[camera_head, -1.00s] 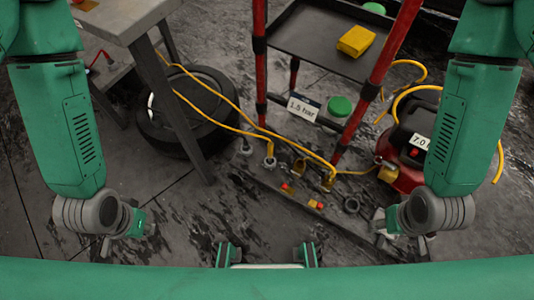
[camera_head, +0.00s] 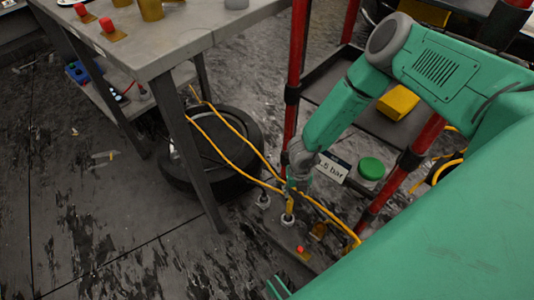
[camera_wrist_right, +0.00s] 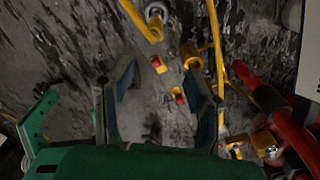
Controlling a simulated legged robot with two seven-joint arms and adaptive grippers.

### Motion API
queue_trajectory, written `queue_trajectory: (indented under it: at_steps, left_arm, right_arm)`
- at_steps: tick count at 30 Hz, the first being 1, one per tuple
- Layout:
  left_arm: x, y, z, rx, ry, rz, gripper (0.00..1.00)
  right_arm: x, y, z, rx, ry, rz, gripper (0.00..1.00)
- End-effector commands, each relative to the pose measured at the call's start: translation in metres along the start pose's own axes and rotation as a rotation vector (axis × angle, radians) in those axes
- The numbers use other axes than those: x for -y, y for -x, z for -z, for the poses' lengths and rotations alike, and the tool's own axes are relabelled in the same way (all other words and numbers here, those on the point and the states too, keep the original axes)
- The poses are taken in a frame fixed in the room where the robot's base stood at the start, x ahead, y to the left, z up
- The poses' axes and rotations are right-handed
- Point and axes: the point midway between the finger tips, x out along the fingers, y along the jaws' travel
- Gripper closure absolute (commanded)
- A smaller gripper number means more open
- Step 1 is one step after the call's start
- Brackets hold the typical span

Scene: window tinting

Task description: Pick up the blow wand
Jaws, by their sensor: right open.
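My right gripper (camera_head: 297,182) reaches down from the right in the head view, beside the red-legged cart. In the right wrist view its two fingers (camera_wrist_right: 162,75) are apart with nothing held between them. Yellow fittings lie close by: a yellow tube with a pale ring (camera_head: 289,205) is just below the gripper, and a yellow tube (camera_wrist_right: 140,18) shows at the top of the wrist view. I cannot tell for sure which yellow piece is the blow wand. A yellow hose (camera_head: 235,150) runs past the gripper. My left gripper is out of view.
A grey table (camera_head: 190,45) stands at the left, a tire (camera_head: 250,135) behind its leg. The red-legged cart (camera_head: 297,70) carries a yellow block (camera_head: 398,102). A pressure sign (camera_head: 334,167) and green lid (camera_head: 371,168) are near the gripper. Floor at lower left is mostly clear.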

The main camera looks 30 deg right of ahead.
Motion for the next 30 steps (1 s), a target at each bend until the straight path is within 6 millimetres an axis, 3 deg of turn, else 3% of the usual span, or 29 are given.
queue_trajectory:
  at_steps: [5,15,23,30]
  left_arm:
    - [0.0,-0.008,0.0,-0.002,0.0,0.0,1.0]
    - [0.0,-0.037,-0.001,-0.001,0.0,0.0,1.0]
    - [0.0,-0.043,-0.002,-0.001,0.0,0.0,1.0]
    - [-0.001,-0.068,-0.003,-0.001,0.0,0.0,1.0]
  right_arm:
    - [0.003,-0.018,-0.005,-0.003,-0.09,-0.004,0.56]
    - [0.003,-0.082,-0.005,-0.003,-0.083,-0.006,0.56]
    - [0.001,-0.095,-0.006,-0.002,-0.08,-0.008,0.56]
    - [-0.004,-0.129,-0.01,-0.003,-0.081,-0.006,0.56]
